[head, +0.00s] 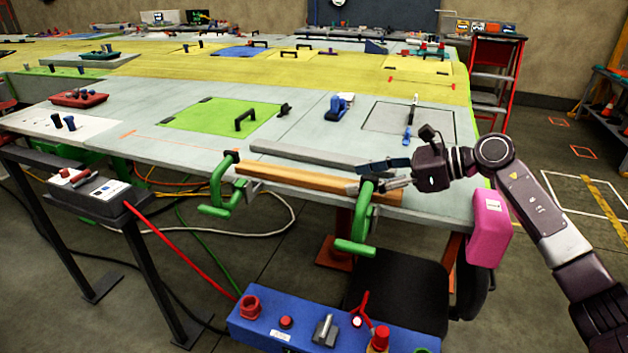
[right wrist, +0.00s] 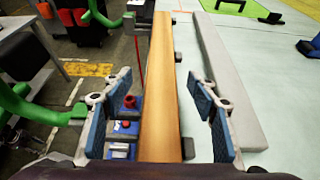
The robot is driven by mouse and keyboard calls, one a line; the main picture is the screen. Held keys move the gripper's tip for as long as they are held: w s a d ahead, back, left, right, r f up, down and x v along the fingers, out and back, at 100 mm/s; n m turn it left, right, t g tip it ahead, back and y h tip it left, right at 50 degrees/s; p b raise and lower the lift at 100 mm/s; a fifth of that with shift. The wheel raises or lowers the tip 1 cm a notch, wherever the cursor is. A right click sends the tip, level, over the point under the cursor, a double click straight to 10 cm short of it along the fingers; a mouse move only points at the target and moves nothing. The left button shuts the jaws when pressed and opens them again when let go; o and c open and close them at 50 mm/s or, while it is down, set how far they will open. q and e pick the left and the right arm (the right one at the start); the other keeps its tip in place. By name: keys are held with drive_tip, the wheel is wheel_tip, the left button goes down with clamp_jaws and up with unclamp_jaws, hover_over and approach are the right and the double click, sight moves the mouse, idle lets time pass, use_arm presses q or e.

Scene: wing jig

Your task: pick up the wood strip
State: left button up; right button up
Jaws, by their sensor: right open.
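The wood strip (head: 300,182) is long and orange-brown and lies along the front edge of the table, by two green clamps. In the right wrist view the wood strip (right wrist: 161,85) runs lengthwise between the fingers. My right gripper (head: 372,176) is over the right end of the strip, near the right green clamp (head: 364,215). In the right wrist view its two blue-padded fingers (right wrist: 160,125) are wide apart, one on each side of the strip, with gaps to it. I cannot tell the height of the fingers above it. My left gripper is not in view.
A grey bar (head: 310,154) lies just behind the strip, parallel to it. The left green clamp (head: 220,186) grips the table edge. A pink block (head: 489,228) is at the right corner. A blue control box (head: 300,318) stands in front, below.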

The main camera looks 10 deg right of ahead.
sight(339, 182)
drive_tip(key=p+x, duration=0.2)
drive_tip(key=x, duration=0.2)
drive_tip(key=shift+w+r, duration=0.15)
drive_tip(key=shift+w+a+f, duration=0.3)
drive_tip(key=shift+a, duration=0.05)
drive_tip(key=shift+c, duration=1)
drive_tip(key=c, duration=1)
drive_tip(key=shift+c, duration=1.1)
